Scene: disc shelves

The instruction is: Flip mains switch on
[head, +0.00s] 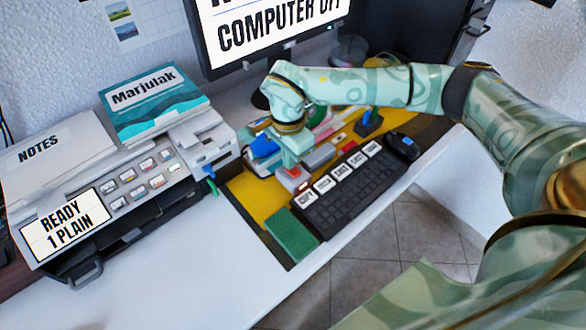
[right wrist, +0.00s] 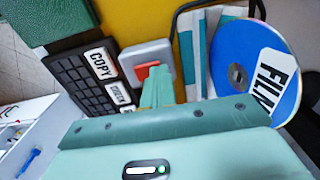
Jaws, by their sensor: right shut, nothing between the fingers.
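The mains switch is a light grey box (right wrist: 137,54) with a red rocker (right wrist: 147,70), seen in the right wrist view. In the head view the box (head: 291,178) sits at the left end of the keyboard, partly under my right gripper (head: 293,162). My right gripper is shut and empty, pointing down. In the right wrist view its fingertips (right wrist: 157,82) are right at the red rocker and cover part of it; I cannot tell whether they touch. The monitor (head: 270,30) reads "COMPUTER OFF". My left gripper is not in view.
A black keyboard (head: 345,200) with labelled keys lies right of the switch. A blue disc (right wrist: 238,60) labelled "FILM" and upright cases stand beside the gripper. A printer (head: 110,190) stands left, a green pad (head: 290,236) in front. The white desk front (head: 230,270) is clear.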

